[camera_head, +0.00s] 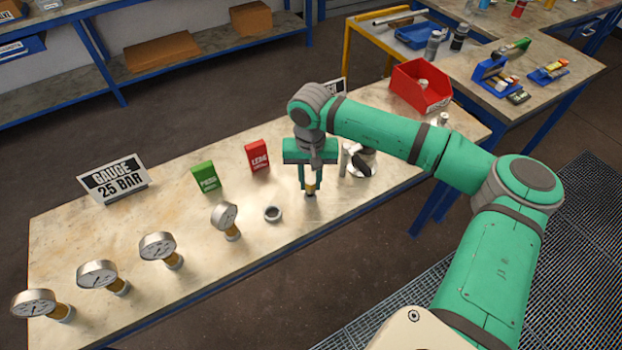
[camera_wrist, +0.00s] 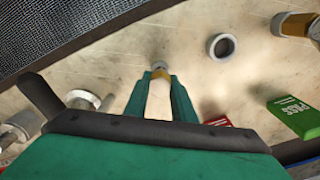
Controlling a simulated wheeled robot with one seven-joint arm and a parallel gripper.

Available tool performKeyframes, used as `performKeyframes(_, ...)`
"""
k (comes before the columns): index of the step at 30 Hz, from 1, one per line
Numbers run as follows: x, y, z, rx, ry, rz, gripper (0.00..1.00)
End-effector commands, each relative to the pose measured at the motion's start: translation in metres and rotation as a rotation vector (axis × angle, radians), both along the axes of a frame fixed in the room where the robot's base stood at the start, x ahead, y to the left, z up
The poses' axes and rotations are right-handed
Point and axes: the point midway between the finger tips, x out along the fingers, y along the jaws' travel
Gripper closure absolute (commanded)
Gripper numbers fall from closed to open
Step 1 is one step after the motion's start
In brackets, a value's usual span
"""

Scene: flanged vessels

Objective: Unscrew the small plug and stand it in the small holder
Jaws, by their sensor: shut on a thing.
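My gripper (camera_head: 310,188) points down over the front middle of the bench, its green fingers shut on a small brass-coloured plug. The plug (camera_head: 311,186) looks upright, with a grey ring-like small holder (camera_head: 311,198) at its lower end. In the wrist view, the fingertips (camera_wrist: 160,84) close around it and a grey round end (camera_wrist: 160,66) shows beyond them. Whether the plug is fully seated in the holder cannot be told. A larger, empty grey ring holder (camera_head: 272,213) stands to the left; it also shows in the wrist view (camera_wrist: 222,46).
Silvery flanged vessels (camera_head: 357,166) stand just right of my gripper, partly hidden by my arm. Several gauges (camera_head: 158,246) stand at left. A green PASS box (camera_head: 205,177), a red box (camera_head: 257,156) and a gauge sign (camera_head: 114,180) stand behind. A red bin (camera_head: 420,90) is at back right.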

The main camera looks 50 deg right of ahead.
Motion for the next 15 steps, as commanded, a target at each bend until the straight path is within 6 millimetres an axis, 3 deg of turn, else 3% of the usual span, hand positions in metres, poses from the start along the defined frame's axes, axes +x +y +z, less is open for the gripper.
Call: performKeyframes(15, -0.001, -0.001, -0.013, 0.0, 0.0, -0.002, 1.0)
